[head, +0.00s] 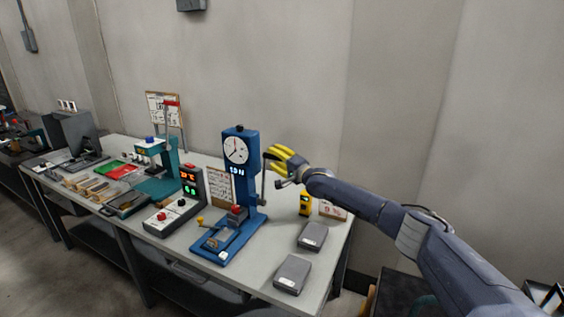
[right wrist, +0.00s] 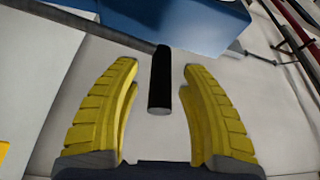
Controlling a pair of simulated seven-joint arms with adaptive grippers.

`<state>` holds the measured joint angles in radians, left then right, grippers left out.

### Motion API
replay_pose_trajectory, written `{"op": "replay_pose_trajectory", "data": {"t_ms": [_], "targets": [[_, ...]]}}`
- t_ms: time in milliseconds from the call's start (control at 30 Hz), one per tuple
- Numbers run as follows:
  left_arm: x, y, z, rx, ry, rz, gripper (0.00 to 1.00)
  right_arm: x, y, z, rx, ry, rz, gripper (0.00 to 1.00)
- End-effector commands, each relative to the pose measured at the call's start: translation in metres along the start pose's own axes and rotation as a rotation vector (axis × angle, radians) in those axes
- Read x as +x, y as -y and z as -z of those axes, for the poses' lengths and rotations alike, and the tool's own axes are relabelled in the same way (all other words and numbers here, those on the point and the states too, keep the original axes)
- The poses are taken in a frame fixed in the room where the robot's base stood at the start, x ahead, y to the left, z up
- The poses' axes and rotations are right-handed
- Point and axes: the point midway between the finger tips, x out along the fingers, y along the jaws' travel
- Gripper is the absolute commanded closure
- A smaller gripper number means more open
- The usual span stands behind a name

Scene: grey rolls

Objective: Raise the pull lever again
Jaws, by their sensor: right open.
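In the right wrist view the lever's black round grip (right wrist: 160,82) lies between the two yellow fingers, with a visible gap on each side. My right gripper (head: 272,158) is open beside the stand's upper right side, near the lever. The fingers are also seen in the right wrist view (right wrist: 160,70). My left gripper is not in view.
Two grey boxes (head: 312,236) (head: 292,273) and a yellow device (head: 305,203) sit on the table (head: 262,289) right of the stand. A control box (head: 172,215) with lit displays stands to its left. The wall is close behind.

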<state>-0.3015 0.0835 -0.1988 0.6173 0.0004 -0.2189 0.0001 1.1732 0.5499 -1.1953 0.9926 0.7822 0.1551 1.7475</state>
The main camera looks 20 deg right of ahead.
Motion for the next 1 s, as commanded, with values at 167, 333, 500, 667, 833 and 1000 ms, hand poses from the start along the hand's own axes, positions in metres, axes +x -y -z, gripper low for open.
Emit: {"op": "replay_pose_trajectory", "data": {"t_ms": [167,333,500,667,833,1000], "targets": [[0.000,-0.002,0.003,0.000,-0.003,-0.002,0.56,-0.014,-0.003,0.000,0.004,0.000,-0.002,0.57],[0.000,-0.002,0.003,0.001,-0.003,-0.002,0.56,-0.037,-0.003,0.000,0.003,0.000,-0.002,0.57],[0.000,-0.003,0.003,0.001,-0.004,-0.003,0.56,-0.064,-0.002,0.001,0.002,0.000,-0.001,0.57],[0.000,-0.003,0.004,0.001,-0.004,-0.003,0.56,-0.085,-0.002,0.001,0.001,-0.001,-0.001,0.57],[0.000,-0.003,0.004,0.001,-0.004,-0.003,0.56,-0.103,-0.001,0.001,0.001,-0.001,-0.001,0.57],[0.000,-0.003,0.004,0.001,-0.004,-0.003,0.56,-0.114,0.000,0.001,0.001,-0.001,0.000,0.57]]}}
